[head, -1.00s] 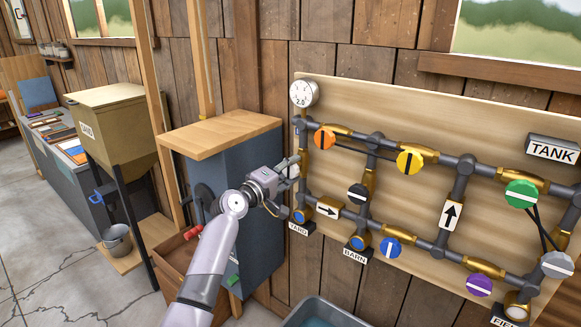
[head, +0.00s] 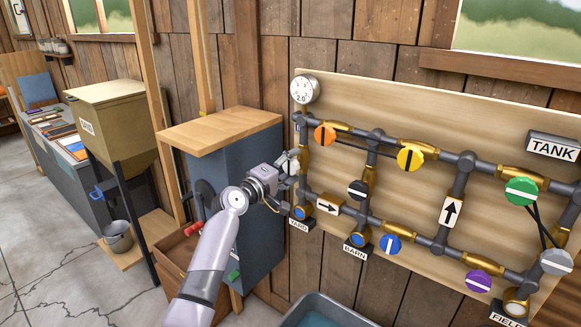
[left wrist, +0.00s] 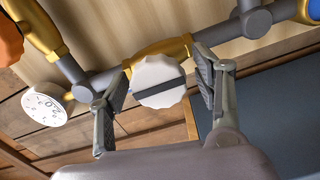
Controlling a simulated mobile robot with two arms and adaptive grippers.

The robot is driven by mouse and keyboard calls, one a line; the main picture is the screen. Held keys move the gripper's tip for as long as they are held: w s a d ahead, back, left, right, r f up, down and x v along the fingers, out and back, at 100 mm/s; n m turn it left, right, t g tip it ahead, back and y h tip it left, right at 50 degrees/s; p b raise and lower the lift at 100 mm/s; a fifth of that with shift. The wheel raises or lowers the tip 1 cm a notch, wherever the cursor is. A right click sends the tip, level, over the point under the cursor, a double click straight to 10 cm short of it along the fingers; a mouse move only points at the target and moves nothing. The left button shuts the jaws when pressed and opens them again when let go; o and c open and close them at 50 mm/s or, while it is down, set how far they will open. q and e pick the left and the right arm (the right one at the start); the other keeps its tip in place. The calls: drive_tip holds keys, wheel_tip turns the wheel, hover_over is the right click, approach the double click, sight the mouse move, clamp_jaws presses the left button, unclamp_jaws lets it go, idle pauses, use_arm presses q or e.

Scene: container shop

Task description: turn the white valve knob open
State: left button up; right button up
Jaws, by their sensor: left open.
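The white valve knob (left wrist: 158,76) is a scalloped disc with a dark stripe across its face. In the left wrist view the stripe runs roughly along the brass-fitted pipe behind it. My left gripper (left wrist: 161,82) is open, with one finger on each side of the knob. A small gap shows at the right finger; contact at the left finger cannot be told. In the head view my left gripper (head: 288,180) is at the left end of the pipe board, and its fingers mostly hide the knob. My right gripper is not in view.
A pressure gauge (head: 305,89) sits above the knob, with an orange knob (head: 325,136) close to its right. More coloured knobs and pipes fill the board (head: 430,115). A blue-grey cabinet (head: 240,165) stands close left, and a grey tub (head: 318,312) lies below.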

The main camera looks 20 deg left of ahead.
use_arm(q)
drive_tip(key=v, duration=1.2)
idle(0.5)
